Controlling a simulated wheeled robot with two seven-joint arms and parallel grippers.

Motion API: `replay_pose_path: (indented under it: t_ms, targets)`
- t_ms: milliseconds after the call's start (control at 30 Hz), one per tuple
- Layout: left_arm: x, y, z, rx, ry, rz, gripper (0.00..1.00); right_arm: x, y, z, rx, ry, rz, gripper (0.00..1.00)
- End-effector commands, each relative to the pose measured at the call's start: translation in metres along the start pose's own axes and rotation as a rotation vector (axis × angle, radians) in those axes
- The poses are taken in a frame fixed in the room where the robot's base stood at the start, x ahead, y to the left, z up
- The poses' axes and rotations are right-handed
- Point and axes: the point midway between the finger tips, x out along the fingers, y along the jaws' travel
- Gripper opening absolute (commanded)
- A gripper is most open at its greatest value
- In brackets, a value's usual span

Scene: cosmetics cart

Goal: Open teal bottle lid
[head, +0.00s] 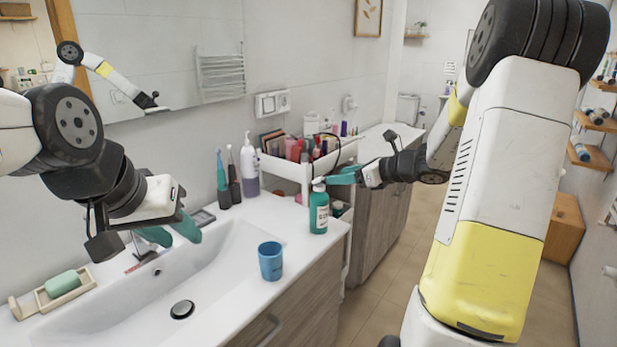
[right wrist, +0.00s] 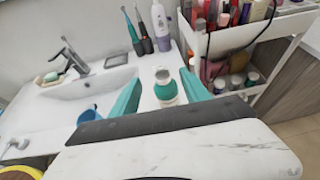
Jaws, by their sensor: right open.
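The teal bottle (head: 319,212) with a white label stands upright on the counter's right end. Its grey lid (head: 319,184) is on top. My right gripper (head: 334,178) is at lid height, its fingertips close to the lid from the right. In the right wrist view the bottle (right wrist: 166,92) and its lid (right wrist: 165,76) appear between the two spread teal fingers, with gaps on both sides. I cannot tell how far the tips reach around the lid. My left gripper (head: 170,233) hangs over the basin, fingers apart and empty.
A blue cup (head: 270,261) stands on the counter's front edge, left of the bottle. Toothbrushes (head: 222,180) and a lilac-white bottle (head: 250,168) stand behind. A white cart (head: 290,168) full of cosmetics is behind the bottle. A soap dish (head: 66,298) lies far left.

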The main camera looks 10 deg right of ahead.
Motion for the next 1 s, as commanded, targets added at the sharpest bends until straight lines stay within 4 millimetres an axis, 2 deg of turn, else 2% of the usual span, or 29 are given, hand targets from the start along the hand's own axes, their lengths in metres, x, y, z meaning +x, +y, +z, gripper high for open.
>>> replay_pose_path:
  t_ms: [200, 400, 533, 800, 867, 1000]
  targets:
    - [0.0, 0.0, 0.0, 0.0, 0.0, 0.0, 0.36, 0.036, 0.001, 0.0, 0.001, -0.001, 0.004, 0.54]
    - [0.0, 0.0, 0.0, 0.0, 0.0, 0.0, 0.36, 0.063, 0.0, 0.001, -0.001, -0.001, 0.002, 0.54]
    - [0.0, 0.0, 0.0, 0.0, 0.0, 0.0, 0.36, 0.071, 0.0, 0.0, 0.0, -0.001, 0.002, 0.54]
    - [0.0, 0.0, 0.0, 0.0, 0.0, 0.0, 0.36, 0.073, 0.0, 0.001, -0.001, -0.001, 0.0, 0.54]
    - [0.0, 0.0, 0.0, 0.0, 0.0, 0.0, 0.36, 0.073, 0.0, 0.001, -0.001, -0.001, 0.0, 0.45]
    - [0.0, 0.0, 0.0, 0.0, 0.0, 0.0, 0.36, 0.073, 0.0, 0.001, -0.001, -0.001, 0.0, 0.17]
